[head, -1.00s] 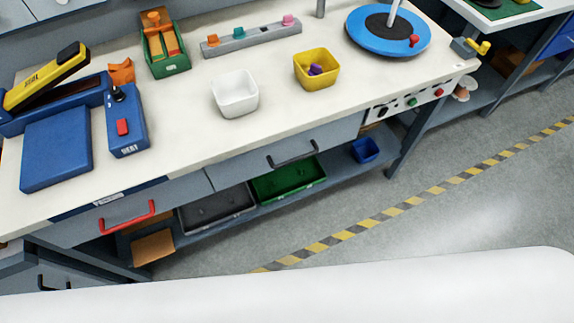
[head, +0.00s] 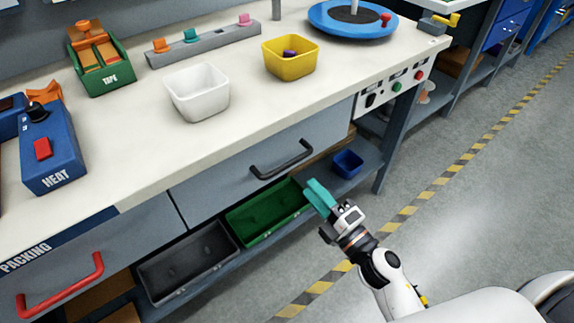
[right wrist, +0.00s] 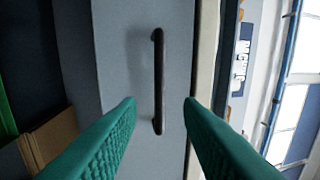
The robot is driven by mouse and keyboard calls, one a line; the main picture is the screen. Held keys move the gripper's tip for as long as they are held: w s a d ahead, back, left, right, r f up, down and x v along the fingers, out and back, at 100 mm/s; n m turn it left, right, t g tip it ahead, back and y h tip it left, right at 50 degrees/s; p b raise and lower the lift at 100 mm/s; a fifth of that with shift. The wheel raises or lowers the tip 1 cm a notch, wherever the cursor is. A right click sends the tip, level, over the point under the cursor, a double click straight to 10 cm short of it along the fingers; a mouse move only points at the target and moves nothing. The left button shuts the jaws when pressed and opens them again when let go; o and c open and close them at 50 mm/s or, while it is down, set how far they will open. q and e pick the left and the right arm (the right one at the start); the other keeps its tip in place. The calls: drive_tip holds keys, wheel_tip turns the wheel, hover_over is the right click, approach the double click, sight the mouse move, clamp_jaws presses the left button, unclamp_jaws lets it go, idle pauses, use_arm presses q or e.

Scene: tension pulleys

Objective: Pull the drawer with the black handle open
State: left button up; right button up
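The drawer (head: 225,170) under the white worktop has a grey front and looks closed. Its black bar handle (head: 281,160) is also in the right wrist view (right wrist: 158,80), upright in that picture. My right gripper (head: 318,205) has teal fingers and is below and right of the handle in the head view. In the right wrist view my right gripper (right wrist: 160,102) is open, with the handle ahead, lined up between the two fingertips. Nothing is held, and the handle looks apart from the fingers. My left gripper is out of view.
A second drawer with a red handle (head: 62,288) is at the left. A green bin (head: 265,212), a grey bin (head: 188,262) and a small blue bin (head: 347,163) sit on the lower shelf. The floor (head: 480,210) in front is clear.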

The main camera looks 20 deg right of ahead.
sight(289, 163)
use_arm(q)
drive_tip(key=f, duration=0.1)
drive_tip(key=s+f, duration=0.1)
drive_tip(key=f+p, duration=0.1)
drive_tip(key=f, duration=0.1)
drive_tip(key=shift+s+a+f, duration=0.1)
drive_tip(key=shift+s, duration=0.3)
use_arm(e)
drive_tip(key=x, duration=0.9)
drive_tip(key=shift+w, duration=0.3)
drive_tip(key=shift+c, duration=0.3)
clamp_jaws()
